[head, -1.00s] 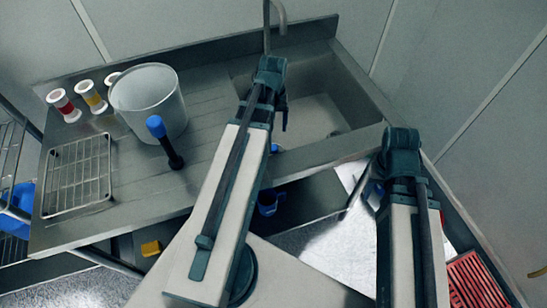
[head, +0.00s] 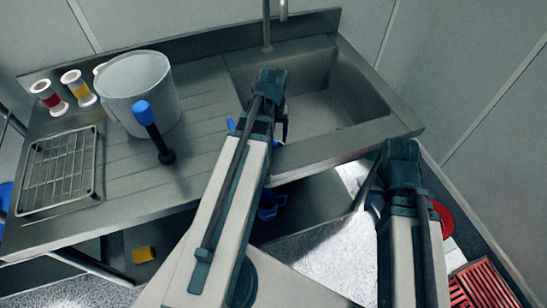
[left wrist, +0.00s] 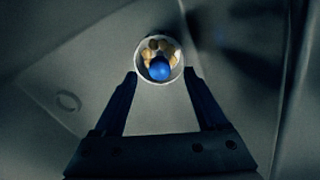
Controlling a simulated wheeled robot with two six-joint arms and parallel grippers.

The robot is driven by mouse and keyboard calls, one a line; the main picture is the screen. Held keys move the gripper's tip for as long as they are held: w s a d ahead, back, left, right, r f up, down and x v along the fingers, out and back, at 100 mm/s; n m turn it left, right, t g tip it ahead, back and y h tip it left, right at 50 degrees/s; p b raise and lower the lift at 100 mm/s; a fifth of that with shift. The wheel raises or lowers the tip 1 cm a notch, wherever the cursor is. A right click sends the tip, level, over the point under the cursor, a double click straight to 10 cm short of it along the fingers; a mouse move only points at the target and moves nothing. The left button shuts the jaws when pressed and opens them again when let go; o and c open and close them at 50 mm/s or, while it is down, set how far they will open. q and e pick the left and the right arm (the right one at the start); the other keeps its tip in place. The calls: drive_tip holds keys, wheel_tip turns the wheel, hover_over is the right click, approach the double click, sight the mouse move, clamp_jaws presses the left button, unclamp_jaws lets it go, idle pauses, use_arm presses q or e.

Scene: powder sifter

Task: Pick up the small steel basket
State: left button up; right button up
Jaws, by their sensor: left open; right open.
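I cannot make out a small steel basket for certain. In the left wrist view, a small round container (left wrist: 159,44) with a pale rim holds a blue ball and several tan pieces. It shows between the tips of my open left gripper (left wrist: 161,75), with no grip visible. In the head view, a flat steel wire rack (head: 60,172) lies on the counter's left end. My left gripper is mostly hidden behind its arm near the sink. My right gripper (head: 372,199) is open and partly hidden behind its arm, beyond the counter's front edge.
The steel counter (head: 205,150) has a sink (head: 325,100) at right. A red crate (head: 482,288) and a red round object (head: 442,217) are at lower right.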

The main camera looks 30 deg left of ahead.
sight(273, 143)
use_arm(q)
drive_tip(key=f+b, duration=0.5)
drive_tip(key=shift+w+a+f, duration=0.1)
drive_tip(key=shift+w+f, duration=0.1)
drive_tip(key=shift+w, duration=0.1)
drive_tip(key=shift+r, duration=0.1)
clamp_jaws()
idle(1.3)
